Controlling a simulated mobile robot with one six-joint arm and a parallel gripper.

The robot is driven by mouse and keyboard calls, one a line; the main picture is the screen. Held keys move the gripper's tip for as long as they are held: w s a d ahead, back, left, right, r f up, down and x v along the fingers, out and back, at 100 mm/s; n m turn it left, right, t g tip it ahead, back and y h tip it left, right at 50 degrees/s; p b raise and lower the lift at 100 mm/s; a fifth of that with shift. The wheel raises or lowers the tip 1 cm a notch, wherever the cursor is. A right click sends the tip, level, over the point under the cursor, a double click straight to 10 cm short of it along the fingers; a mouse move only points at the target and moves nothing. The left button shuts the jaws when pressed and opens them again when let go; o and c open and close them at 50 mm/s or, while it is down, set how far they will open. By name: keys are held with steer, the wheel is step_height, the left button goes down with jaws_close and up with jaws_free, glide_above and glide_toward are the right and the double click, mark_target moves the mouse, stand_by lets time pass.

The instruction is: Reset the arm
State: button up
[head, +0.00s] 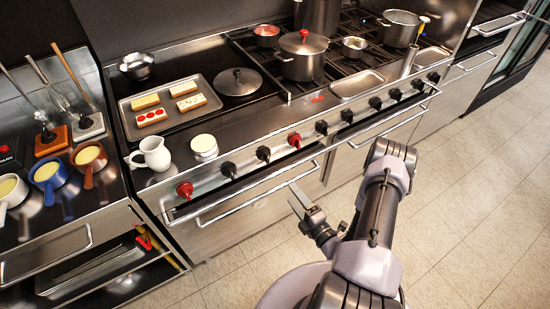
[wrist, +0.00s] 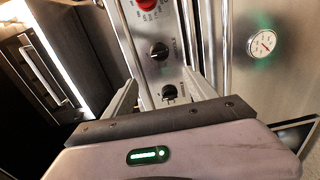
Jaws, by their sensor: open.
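My arm reaches up from the bottom of the head view and bends at an elbow near the front of the range. My gripper (head: 306,208) hangs in front of the range's steel front, below the knobs and beside the oven handle (head: 262,194). In the wrist view my gripper (wrist: 160,90) is open, with its two fingers apart and nothing between them. A black knob (wrist: 159,50) and a red knob (wrist: 147,5) show beyond the fingers. A round dial (wrist: 262,43) is at the right. I cannot tell whether the fingers touch the panel.
On the range stand a tray of toasts (head: 127,113), a white pitcher (head: 152,154), a white-topped jar (head: 204,146), a lidded pot (head: 302,55) and an open pot (head: 399,27). Coloured pans (head: 47,174) sit at the left. The tiled floor (head: 470,190) at the right is clear.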

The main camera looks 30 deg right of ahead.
steer(key=w+a+r+n+g+y+b, duration=0.1)
steer(key=a+r+n+g+y, duration=0.3)
steer(key=a+r+n+y, duration=0.55)
steer(key=w+a+r+n+g+y, duration=0.2)
steer(key=a+r+n+g+y, duration=0.4)
steer(key=r+n, duration=0.55)
steer(key=s+a+r+n+g+h, duration=0.3)
steer(key=s+a+r+n+g, duration=0.2)
steer(key=s+a+n+g, duration=0.5)
steer(key=s+d+r+n+t+h+b, duration=0.1)
steer(key=s+r+n+t+h, duration=0.1)
steer(key=s+n+h, duration=0.65)
steer(key=w+d+r+n+t+h, duration=0.2)
steer(key=d+r+n+t, duration=0.2)
steer(key=n, duration=0.6)
steer(key=shift+d+r+t+h+b, duration=0.15)
steer(key=shift+r+t+h+b, duration=0.15)
steer(key=shift+r+t, duration=0.5)
